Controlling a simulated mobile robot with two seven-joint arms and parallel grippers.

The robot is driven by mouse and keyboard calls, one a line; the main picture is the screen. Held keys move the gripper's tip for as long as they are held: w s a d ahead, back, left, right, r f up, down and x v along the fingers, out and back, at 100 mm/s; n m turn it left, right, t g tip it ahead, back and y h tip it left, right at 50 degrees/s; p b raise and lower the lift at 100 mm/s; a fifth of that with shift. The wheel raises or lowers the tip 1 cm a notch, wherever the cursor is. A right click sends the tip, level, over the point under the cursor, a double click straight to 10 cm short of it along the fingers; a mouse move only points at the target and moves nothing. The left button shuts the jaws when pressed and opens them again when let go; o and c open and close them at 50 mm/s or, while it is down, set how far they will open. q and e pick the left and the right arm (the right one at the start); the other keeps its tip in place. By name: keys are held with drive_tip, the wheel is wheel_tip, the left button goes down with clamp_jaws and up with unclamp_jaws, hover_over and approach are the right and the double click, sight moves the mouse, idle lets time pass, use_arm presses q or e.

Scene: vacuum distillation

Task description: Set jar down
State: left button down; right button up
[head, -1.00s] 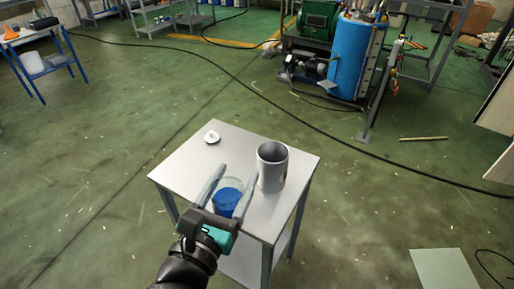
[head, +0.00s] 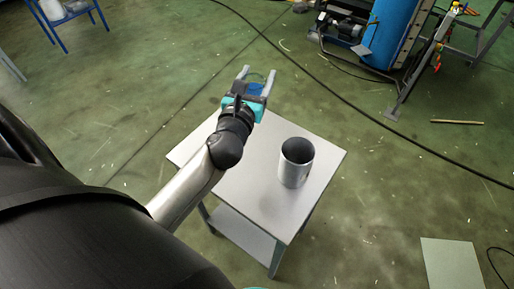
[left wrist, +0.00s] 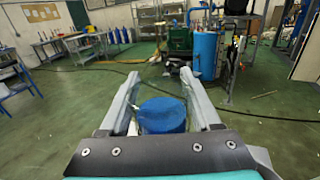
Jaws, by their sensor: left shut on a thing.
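In the head view the jar shows against the green floor, past the far edge of the small grey table (head: 264,205), and appears held up in the air.
A grey open cylinder (head: 296,162) stands on the right part of the table. The table's near part is bare; my left arm covers its left side. A blue tank (head: 398,30) and a dark cable on the floor are farther back.

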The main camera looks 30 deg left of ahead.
use_arm(q)
drive_tip(key=shift+w+a+r+n+y, duration=0.15)
drive_tip(key=shift+w+a+r+y, duration=0.15)
drive_tip(key=shift+a, duration=0.2)
drive_tip(key=shift+w+a+r+n+y, duration=0.15)
drive_tip(key=shift+w+a+y, duration=0.05)
drive_tip(key=shift+w+a, duration=0.25)
drive_tip(key=shift+a+f, duration=0.1)
drive_tip(key=shift+f, duration=0.2)
wheel_tip(320, 180, down, 19)
drive_tip(key=b, duration=1.3)
drive_tip(key=shift+r, duration=0.15)
drive_tip(key=shift+f+b, duration=0.3)
drive_tip(key=shift+b, duration=0.2)
drive_tip(key=shift+f, duration=0.2)
drive_tip(key=shift+c, duration=0.5)
unclamp_jaws()
use_arm(e)
wheel_tip(320, 180, down, 14)
drive_tip(key=w+d, duration=0.1)
drive_tip(key=w, duration=0.1)
drive_tip(key=shift+w+d+r+t, duration=0.15)
drive_tip(key=shift+w+d+t, duration=0.15)
drive_tip(key=shift+w+d, duration=0.1)
